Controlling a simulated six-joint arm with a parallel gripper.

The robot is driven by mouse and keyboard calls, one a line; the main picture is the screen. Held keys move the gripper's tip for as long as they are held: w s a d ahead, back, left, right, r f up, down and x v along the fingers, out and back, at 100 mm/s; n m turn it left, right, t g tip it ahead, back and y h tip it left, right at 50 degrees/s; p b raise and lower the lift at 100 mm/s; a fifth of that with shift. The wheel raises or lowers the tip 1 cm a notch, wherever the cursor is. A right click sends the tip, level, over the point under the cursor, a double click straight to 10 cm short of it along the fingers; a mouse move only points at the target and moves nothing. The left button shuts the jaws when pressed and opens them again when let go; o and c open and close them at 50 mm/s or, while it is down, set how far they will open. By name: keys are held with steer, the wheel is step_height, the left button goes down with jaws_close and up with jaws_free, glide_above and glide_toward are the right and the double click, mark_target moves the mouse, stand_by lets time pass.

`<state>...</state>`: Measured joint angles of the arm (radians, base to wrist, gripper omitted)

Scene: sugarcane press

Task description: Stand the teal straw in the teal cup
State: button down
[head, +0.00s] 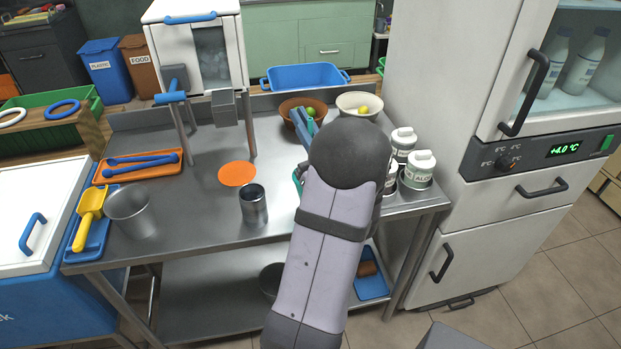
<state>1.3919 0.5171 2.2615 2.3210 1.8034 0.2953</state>
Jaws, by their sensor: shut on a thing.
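My gripper (303,124) is over the back right of the steel table, mostly hidden behind my own dark wrist. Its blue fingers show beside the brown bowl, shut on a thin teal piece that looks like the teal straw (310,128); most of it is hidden. A teal curved edge (297,183) shows at the left side of my arm, on the table. It looks like part of the teal cup, the rest hidden by my arm. I cannot see inside it.
A steel cup (253,204) and an orange disc (237,174) are left of my arm. A brown bowl (290,107) and a cream bowl with a yellow fruit (373,101) stand behind. White-lidded canisters (418,168) crowd the right.

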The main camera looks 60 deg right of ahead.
steer(key=shift+f+b, duration=0.35)
steer(key=shift+f, duration=0.25)
steer(key=c, duration=1.8)
jaws_free()
steer(key=shift+c, duration=0.2)
steer(key=shift+r, duration=0.1)
step_height(320, 180, up, 7)
steer(key=p, duration=0.5)
steer(key=shift+p, duration=0.3)
